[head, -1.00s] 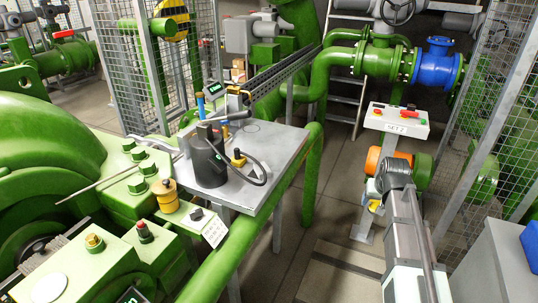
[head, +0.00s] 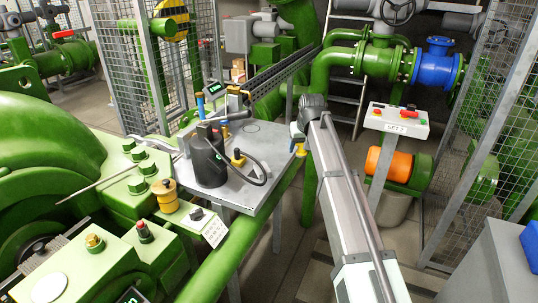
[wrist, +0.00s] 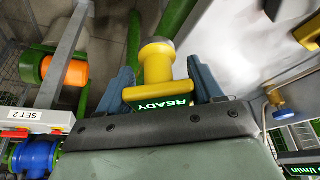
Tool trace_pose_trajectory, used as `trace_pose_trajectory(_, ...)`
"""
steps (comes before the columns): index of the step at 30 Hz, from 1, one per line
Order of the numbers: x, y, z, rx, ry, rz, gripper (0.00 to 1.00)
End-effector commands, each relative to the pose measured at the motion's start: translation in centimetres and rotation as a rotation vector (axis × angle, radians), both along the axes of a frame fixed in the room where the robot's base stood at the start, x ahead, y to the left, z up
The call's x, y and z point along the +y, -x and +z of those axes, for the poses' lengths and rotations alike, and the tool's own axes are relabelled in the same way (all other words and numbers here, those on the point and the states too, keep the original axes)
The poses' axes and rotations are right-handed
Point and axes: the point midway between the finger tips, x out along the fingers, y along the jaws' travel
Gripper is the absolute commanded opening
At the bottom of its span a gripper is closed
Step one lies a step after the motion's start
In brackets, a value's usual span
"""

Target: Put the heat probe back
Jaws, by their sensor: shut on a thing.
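My gripper (wrist: 163,78) is shut on a yellow device, which I take to be the heat probe (wrist: 155,62). In the head view my gripper (head: 297,140) hangs by the right edge of the grey metal table (head: 268,137), and a little of the yellow probe (head: 300,151) shows there.
Blue and yellow upright tools (head: 201,104) and a small display (head: 214,88) stand at the table's back. A yellow-and-black piece (head: 238,158) is beside the grey unit. A SET 2 control box (head: 397,121) stands at right. The table's right part is clear.

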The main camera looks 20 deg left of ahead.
Motion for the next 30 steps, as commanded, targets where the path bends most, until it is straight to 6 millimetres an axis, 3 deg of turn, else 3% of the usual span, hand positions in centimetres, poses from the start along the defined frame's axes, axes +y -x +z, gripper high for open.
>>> trace_pose_trajectory(1, 2.5, -0.5, 1.2, -0.001, -0.001, 0.028, 0.23)
trace_pose_trajectory(6, 8.2, -0.5, 3.9, -0.001, 0.0, 0.106, 0.23)
trace_pose_trajectory(12, 12.2, -0.7, 6.0, -0.001, 0.0, 0.176, 0.23)
trace_pose_trajectory(19, 13.3, -0.8, 5.9, -0.002, 0.001, 0.21, 0.23)
trace_pose_trajectory(30, 13.2, -0.7, 0.7, -0.002, 0.0, 0.21, 0.23)
